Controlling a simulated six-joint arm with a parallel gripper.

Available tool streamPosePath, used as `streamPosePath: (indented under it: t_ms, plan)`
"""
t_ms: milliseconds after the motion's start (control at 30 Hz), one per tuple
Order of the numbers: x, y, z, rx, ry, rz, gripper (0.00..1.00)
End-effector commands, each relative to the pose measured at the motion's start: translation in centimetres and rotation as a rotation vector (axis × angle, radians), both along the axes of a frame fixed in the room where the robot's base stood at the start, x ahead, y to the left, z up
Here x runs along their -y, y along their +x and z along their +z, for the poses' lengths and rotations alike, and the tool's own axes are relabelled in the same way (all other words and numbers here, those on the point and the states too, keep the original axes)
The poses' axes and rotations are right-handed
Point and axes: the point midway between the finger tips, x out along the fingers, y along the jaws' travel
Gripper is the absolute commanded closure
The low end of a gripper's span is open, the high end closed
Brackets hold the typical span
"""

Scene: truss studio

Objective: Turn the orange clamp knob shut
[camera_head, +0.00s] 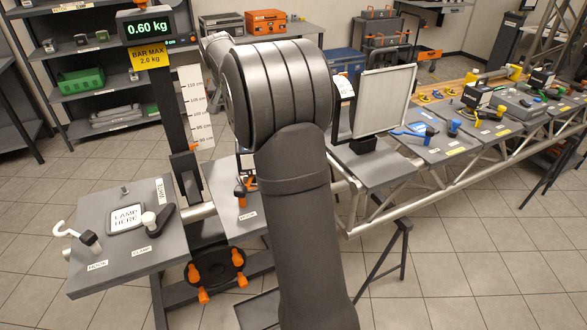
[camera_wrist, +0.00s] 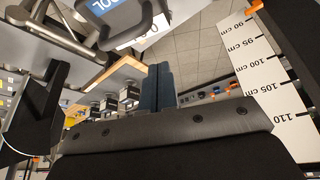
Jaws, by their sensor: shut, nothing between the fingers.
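My gripper (camera_wrist: 160,84) shows in the wrist view, its two dark blue fingers pressed together with nothing between them. In the head view my arm hides it. An orange clamp-like piece with a knob (camera_head: 240,190) stands on a small grey plate (camera_head: 228,218), left of my arm. Several orange knobs (camera_head: 203,296) also sit around a black round wheel (camera_head: 216,268) below the plates. I cannot tell which of these is the clamp knob. The wrist view shows no clear clamp knob near the fingers, only small orange spots (camera_wrist: 231,87) far off.
A white height scale (camera_head: 195,107) stands by the display post; it is close at the right in the wrist view (camera_wrist: 268,75). A grey plate (camera_head: 90,270) at the left carries a lamp pad, hook and black lever (camera_head: 160,219). A truss with tool-laden plates (camera_head: 460,150) runs right.

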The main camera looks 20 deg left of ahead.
Motion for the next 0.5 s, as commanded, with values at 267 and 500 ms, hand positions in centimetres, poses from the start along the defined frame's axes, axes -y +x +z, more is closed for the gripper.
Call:
streamPosePath:
  t_ms: [267,500]
  plan:
    - [11.0,5.9,-4.8,-0.177,0.084,0.225,1.00]
    - [19.2,7.1,-9.8,-0.286,0.247,0.458,1.00]
